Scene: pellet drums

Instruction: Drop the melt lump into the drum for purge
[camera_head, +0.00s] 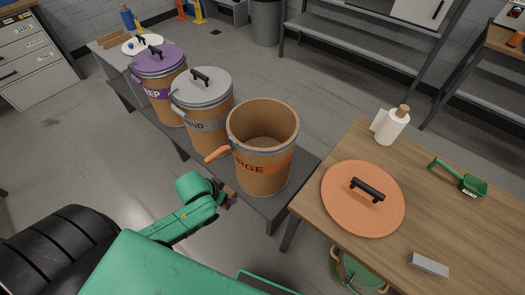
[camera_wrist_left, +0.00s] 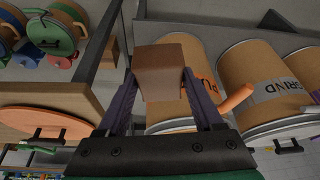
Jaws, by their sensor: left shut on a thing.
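My left gripper (camera_head: 229,197) is shut on a brown block, the melt lump (camera_wrist_left: 160,72). In the left wrist view the fingers (camera_wrist_left: 162,98) press on its two sides. In the head view it is low and left of the purge drum, outside it; the lump is mostly hidden there. The purge drum (camera_head: 262,181) is a tan drum with orange lettering and an orange handle, standing upright and open at the top. Its body also shows behind the lump in the left wrist view (camera_wrist_left: 187,55). My right gripper is not in view.
A grey-lidded drum (camera_head: 207,133) and a purple-lidded drum (camera_head: 168,101) stand beside it on the low bench (camera_head: 282,202). The wooden table (camera_head: 453,228) at right holds an orange lid (camera_head: 335,196), a white bottle (camera_head: 391,127), a green scoop (camera_head: 473,185) and a grey block (camera_head: 428,265).

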